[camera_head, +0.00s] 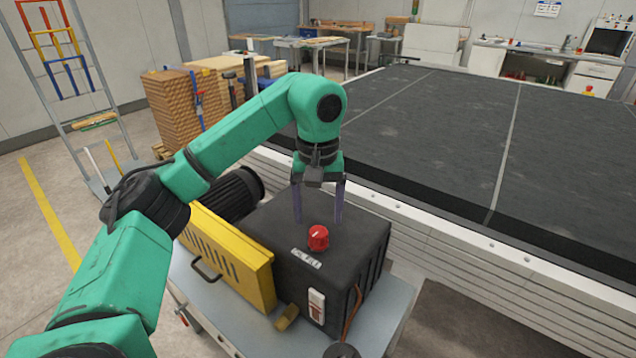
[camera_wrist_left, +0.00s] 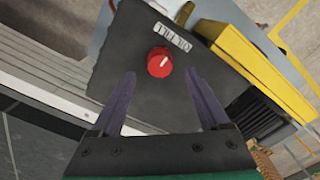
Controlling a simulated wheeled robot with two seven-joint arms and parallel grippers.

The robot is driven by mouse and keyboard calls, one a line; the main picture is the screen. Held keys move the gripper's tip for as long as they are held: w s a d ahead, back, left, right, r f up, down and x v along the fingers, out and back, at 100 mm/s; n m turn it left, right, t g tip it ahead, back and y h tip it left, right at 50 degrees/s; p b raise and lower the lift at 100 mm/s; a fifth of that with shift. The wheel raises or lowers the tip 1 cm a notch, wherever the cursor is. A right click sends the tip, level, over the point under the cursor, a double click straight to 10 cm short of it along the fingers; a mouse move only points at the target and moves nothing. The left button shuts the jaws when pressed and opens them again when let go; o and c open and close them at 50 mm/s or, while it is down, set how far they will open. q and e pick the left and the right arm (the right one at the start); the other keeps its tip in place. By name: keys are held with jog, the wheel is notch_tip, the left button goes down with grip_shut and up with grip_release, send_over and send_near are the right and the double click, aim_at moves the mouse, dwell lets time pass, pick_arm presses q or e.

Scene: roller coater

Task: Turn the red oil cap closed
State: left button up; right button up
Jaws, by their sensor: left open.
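The red oil cap (camera_head: 318,238) sits on top of a dark box-shaped machine housing (camera_head: 350,213), behind a small white label (camera_head: 306,259). In the left wrist view the red cap (camera_wrist_left: 160,62) has a pale mark on its face. My left gripper (camera_head: 318,222) is open and points down over the housing, with its two fingers apart. In the wrist view the fingertips (camera_wrist_left: 160,75) stand on either side of the cap's line, with visible gaps and nothing between them gripped. My right gripper is not in view.
A yellow slotted guard (camera_head: 232,258) with a handle and a black motor (camera_head: 235,192) stand left of the housing. A white switch (camera_head: 317,303) is on its front. The large dark coater bed (camera_head: 440,130) lies behind and right. A grey cart top (camera_head: 378,325) supports the machine.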

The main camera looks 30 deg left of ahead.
aim_at(318, 232)
pick_arm(q)
notch_tip(318, 232, up, 9)
jog(key=p, duration=0.3)
jog(key=shift+f, duration=0.15)
